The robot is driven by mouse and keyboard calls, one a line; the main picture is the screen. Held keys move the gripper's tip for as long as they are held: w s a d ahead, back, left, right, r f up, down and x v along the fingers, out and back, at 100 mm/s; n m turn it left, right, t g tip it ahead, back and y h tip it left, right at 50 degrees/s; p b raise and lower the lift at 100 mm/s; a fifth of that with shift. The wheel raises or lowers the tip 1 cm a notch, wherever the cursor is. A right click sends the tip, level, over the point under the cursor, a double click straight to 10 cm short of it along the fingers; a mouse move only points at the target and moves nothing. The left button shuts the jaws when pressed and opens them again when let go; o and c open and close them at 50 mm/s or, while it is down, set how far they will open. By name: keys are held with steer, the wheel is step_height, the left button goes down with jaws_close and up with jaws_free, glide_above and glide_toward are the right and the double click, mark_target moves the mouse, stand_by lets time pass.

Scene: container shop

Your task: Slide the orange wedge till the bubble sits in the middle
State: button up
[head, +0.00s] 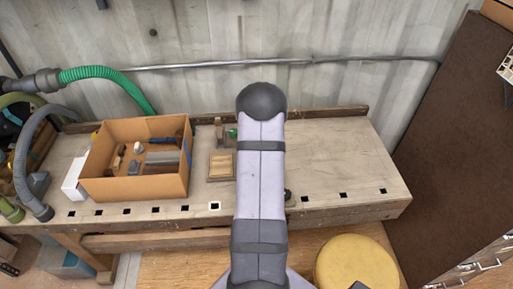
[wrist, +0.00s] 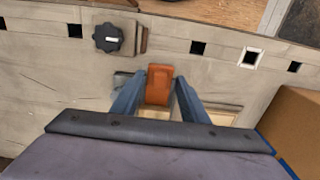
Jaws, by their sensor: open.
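The orange wedge (wrist: 159,82) lies on the workbench in the wrist view, between the two fingers of my gripper (wrist: 158,86). The gripper is open, with one finger on each side of the wedge; I cannot tell whether either finger touches it. A pale wooden piece (wrist: 155,114) shows just below the wedge, partly hidden by my gripper. I cannot make out a level or its bubble. In the head view my arm hides the wedge and the gripper.
The workbench (head: 345,160) is clear at right. A cardboard box (head: 103,190) of small items stands at left, beside a wooden tray (head: 221,166). A black knob (wrist: 121,38) sits near the bench edge, close to the wedge. A yellow round stool top (head: 352,262) stands in front.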

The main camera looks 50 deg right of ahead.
steer(key=shift+r, duration=0.15)
steer(key=shift+r+p, duration=2.7)
steer(key=shift+r, duration=0.7)
steer(key=shift+a, duration=0.1)
steer(key=s+a+f+g+y, duration=0.1)
steer(key=s+a+g+y, duration=0.15)
steer(key=s+a, duration=0.85)
steer(key=w+a+r+n+t+h, duration=0.1)
steer(key=w+a+r+n, duration=0.1)
steer(key=a+r+n, duration=0.2)
steer(key=w+a+r+n+t+h, duration=0.1)
steer(key=w+a+r+n, duration=0.2)
steer(key=a+r, duration=0.6)
steer(key=a+n, duration=0.2)
steer(key=a, duration=0.9)
steer(key=shift+w+r, duration=0.15)
steer(key=shift+r, duration=0.25)
